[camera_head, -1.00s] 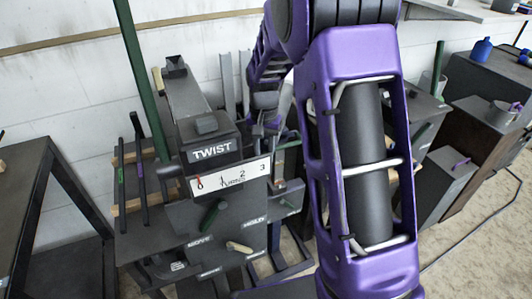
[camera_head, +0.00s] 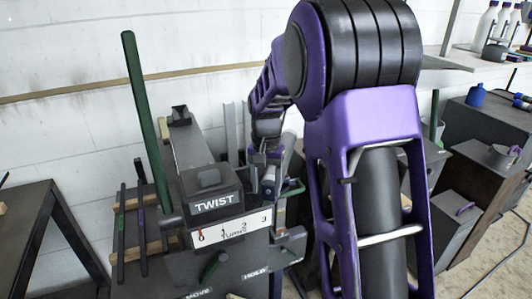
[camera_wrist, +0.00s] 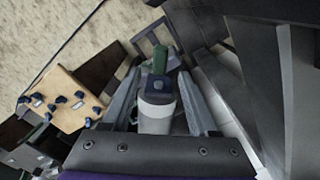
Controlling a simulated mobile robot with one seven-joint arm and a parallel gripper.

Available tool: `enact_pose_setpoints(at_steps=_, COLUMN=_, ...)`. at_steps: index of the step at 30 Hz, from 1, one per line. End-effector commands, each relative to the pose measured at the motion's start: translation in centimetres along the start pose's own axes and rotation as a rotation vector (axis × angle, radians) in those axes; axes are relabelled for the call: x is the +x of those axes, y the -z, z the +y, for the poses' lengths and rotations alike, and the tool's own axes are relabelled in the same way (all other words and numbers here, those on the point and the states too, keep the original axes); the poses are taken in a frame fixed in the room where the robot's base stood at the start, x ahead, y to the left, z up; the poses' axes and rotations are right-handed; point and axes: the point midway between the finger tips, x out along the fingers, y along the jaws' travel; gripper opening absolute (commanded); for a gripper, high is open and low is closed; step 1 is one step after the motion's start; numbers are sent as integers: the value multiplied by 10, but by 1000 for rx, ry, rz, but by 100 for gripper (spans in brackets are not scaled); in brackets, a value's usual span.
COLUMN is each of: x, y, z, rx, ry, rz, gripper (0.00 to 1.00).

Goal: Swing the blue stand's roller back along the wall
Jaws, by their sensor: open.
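My gripper (camera_wrist: 158,100) is open, with one grey finger on each side of the wrist view. A pale cylinder (camera_wrist: 155,120), which looks like the roller, lies between the fingers. It has a dark blue end piece (camera_wrist: 159,85) and a green bar (camera_wrist: 160,58) beyond it. I cannot tell whether the fingers touch it. In the head view my gripper (camera_head: 265,163) is small and partly hidden, just behind and right of the TWIST box (camera_head: 212,190). The blue stand is mostly hidden by machinery and my arm.
A white scale (camera_head: 232,228) is on the TWIST box's front. A tall green bar (camera_head: 146,110) leans to its left. A dark table (camera_head: 38,230) stands at left. Grey cabinets (camera_head: 470,200) stand at right. A brown board (camera_wrist: 62,100) with dark knobs shows in the wrist view.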

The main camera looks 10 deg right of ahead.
Motion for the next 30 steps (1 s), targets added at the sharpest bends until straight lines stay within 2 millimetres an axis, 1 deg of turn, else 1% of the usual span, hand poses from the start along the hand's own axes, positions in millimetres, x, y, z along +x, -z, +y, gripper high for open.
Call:
enact_pose_setpoints(at_steps=1, x=-16, y=1, z=0, rx=0, ry=2, rz=4, gripper=60)
enact_pose_setpoints(at_steps=6, x=-58, y=1, z=0, rx=0, ry=2, rz=4, gripper=60)
enact_pose_setpoints(at_steps=9, x=-79, y=1, z=0, rx=0, ry=1, rz=3, gripper=60)
enact_pose_setpoints(at_steps=12, x=-95, y=0, z=0, rx=0, ry=1, rz=2, gripper=60)
enact_pose_setpoints(at_steps=15, x=-106, y=0, z=0, rx=0, ry=0, rz=0, gripper=60)
enact_pose_setpoints(at_steps=18, x=-112, y=0, z=0, rx=0, ry=0, rz=0, gripper=60)
enact_pose_setpoints(at_steps=27, x=-114, y=0, z=0, rx=0, ry=0, rz=-1, gripper=60)
enact_pose_setpoints(at_steps=29, x=-113, y=0, z=0, rx=3, ry=1, rz=-3, gripper=51)
enact_pose_setpoints(at_steps=30, x=-111, y=0, z=2, rx=15, ry=4, rz=-9, gripper=44)
